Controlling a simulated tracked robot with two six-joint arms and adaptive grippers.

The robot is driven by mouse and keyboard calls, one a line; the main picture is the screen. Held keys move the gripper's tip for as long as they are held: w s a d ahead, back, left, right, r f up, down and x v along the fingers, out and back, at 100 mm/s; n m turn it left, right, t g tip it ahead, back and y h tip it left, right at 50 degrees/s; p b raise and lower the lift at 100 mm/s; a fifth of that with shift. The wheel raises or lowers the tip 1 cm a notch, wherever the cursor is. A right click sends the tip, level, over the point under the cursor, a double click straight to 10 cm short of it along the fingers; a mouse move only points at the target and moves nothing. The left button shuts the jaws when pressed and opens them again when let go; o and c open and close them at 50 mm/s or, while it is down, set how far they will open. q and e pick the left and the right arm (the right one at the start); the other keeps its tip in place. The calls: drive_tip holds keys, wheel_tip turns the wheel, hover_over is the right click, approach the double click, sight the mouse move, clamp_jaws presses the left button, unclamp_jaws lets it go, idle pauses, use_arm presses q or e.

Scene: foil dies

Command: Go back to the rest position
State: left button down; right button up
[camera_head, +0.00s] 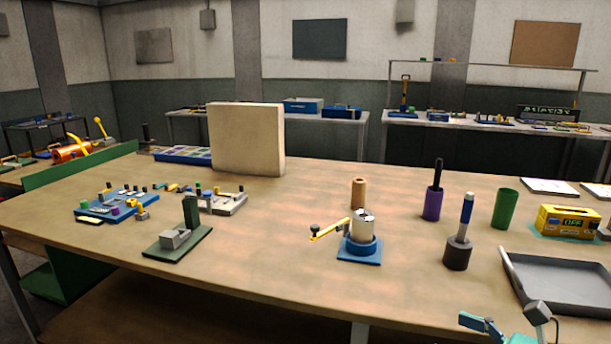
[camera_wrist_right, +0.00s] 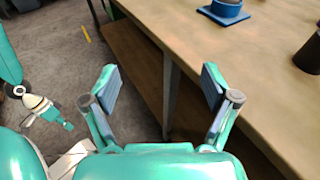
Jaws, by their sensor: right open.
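My right gripper (camera_head: 508,325) shows at the bottom right of the head view, in front of the table's near edge and the grey tray. In the right wrist view my right gripper (camera_wrist_right: 160,88) has its two fingers wide apart with nothing between them. It hangs beside the wooden table (camera_wrist_right: 255,85), partly over the floor. What looks like my left gripper (camera_wrist_right: 48,112) shows small at the left of the right wrist view, over the floor; its jaws are too small to read. The head view does not show it.
The blue-based stand with a white cylinder (camera_head: 363,231), a dark cup with a blue-tipped tool (camera_head: 457,253), a purple cup (camera_head: 432,205), a green cup (camera_head: 506,208) and a grey tray (camera_head: 565,285) stand on the table. The table's front middle is clear.

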drive_tip(key=s+a+f+n+g+y+p, duration=0.1)
drive_tip(key=s+a+f+g+p, duration=0.1)
drive_tip(key=a+f+g+p, duration=0.25)
drive_tip(key=s+a+f+n+g+y+p, duration=0.1)
drive_tip(key=s+a+f+g+p, duration=0.15)
drive_tip(key=a+f, duration=0.45)
drive_tip(key=s+a+f+n+g+h+p, duration=0.2)
drive_tip(key=s+f+n+g+h+p, duration=0.15)
drive_tip(key=s+f+n, duration=0.45)
drive_tip(key=s+a+f+n+g+h+p, duration=0.15)
drive_tip(key=s+f+n+g, duration=0.3)
drive_tip(key=s, duration=0.55)
wheel_tip(320, 180, down, 6)
drive_tip(key=s+d+n+h, duration=0.2)
drive_tip(key=n+h, duration=0.1)
drive_tip(key=n, duration=0.3)
drive_tip(key=w+n+t, duration=0.4)
drive_tip(key=w, duration=0.2)
drive_tip(key=shift+w+d+f+n, duration=0.15)
drive_tip(key=shift+d+f+n, duration=0.1)
drive_tip(key=shift+n, duration=0.1)
drive_tip(key=shift+c, duration=0.3)
